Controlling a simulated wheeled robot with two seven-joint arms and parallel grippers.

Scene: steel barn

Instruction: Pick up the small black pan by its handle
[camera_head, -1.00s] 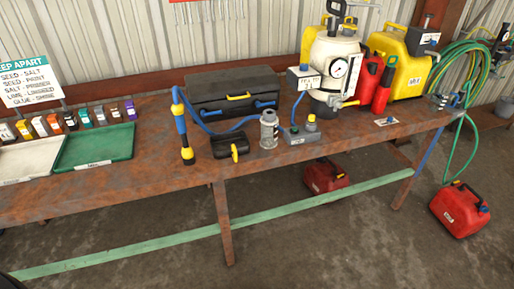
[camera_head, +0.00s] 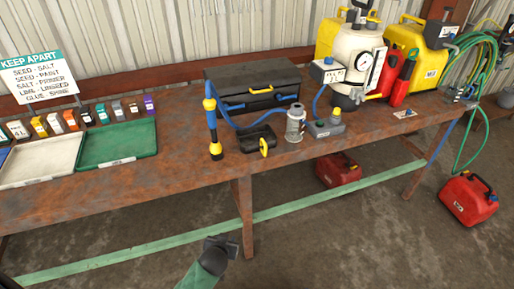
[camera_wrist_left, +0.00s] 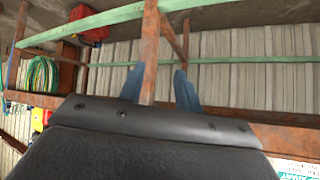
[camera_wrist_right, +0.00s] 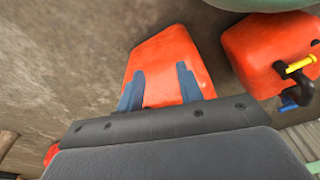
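A small black object with a yellow end (camera_head: 258,141), which seems to be the small black pan, rests near the front edge of the rusty bench (camera_head: 180,192). Its yellow part points toward the bench's front. My left gripper (camera_head: 222,243) seems to be the one in front of the bench, below its top and near a leg. In the left wrist view its blue fingers (camera_wrist_left: 160,88) are apart and empty, with a bench leg beyond them. My right gripper (camera_wrist_right: 158,90) is open and empty, facing a red can (camera_wrist_right: 172,58); it is not seen in the head view.
Left of the pan stands a blue and yellow hose wand (camera_head: 213,130); right are a grey metal can (camera_head: 295,124) and a grey box (camera_head: 326,128). A black toolbox (camera_head: 262,84) stands behind. Green (camera_head: 125,142) and white trays lie left.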

